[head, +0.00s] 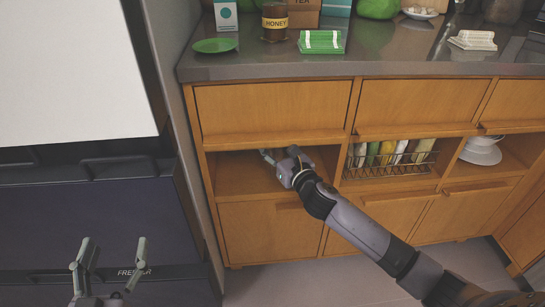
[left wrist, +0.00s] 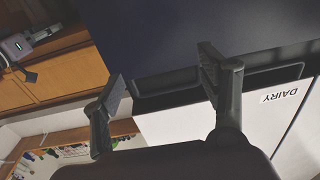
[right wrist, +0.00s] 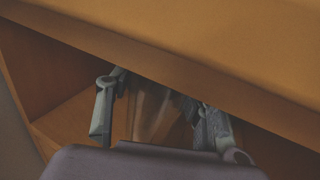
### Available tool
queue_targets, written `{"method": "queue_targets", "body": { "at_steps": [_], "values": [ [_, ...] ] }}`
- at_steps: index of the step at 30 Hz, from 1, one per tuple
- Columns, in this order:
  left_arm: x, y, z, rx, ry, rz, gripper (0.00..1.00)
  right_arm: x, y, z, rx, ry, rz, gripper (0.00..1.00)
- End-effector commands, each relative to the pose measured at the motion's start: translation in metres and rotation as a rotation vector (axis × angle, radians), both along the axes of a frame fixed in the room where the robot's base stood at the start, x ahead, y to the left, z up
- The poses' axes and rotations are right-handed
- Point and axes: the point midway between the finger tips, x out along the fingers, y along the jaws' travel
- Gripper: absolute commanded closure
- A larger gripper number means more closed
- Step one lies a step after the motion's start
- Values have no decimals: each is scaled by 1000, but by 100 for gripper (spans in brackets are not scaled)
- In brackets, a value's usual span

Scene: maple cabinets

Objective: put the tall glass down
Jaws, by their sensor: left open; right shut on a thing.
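My right gripper (head: 277,164) reaches into the open shelf compartment (head: 228,172) at the left of the wooden cabinet. In the right wrist view, this gripper (right wrist: 150,100) is shut on a see-through brownish glass (right wrist: 150,112), which stands between the fingers. The glass's base and top are hidden there, and I cannot tell whether it touches the shelf board. In the head view the glass is too small and covered to make out. My left gripper (head: 112,254) is open and empty in front of the dark freezer drawer; it also shows in the left wrist view (left wrist: 164,82).
A drawer front (head: 272,107) closes off the space above the shelf. A wire rack (head: 391,160) with upright items stands in the compartment to the right, with a white cup and saucers (head: 482,150) beyond. The countertop (head: 262,68) holds a green plate (head: 215,45) and a honey jar (head: 275,22).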

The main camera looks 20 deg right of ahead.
Motion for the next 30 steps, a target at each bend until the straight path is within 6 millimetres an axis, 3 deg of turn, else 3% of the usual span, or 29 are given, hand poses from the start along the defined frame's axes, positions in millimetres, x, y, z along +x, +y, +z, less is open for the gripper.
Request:
{"method": "queue_targets", "body": {
  "at_steps": [7,18,30],
  "values": [
    [-1,-3,19,-30,-111,-6,32,10,2,-6,2,0,1,86],
    [-28,-5,87,-138,-501,-29,32,10,2,-34,1,0,1,86],
    [-33,-5,95,-150,-547,-30,32,9,1,-35,0,0,1,86]
  ]
}}
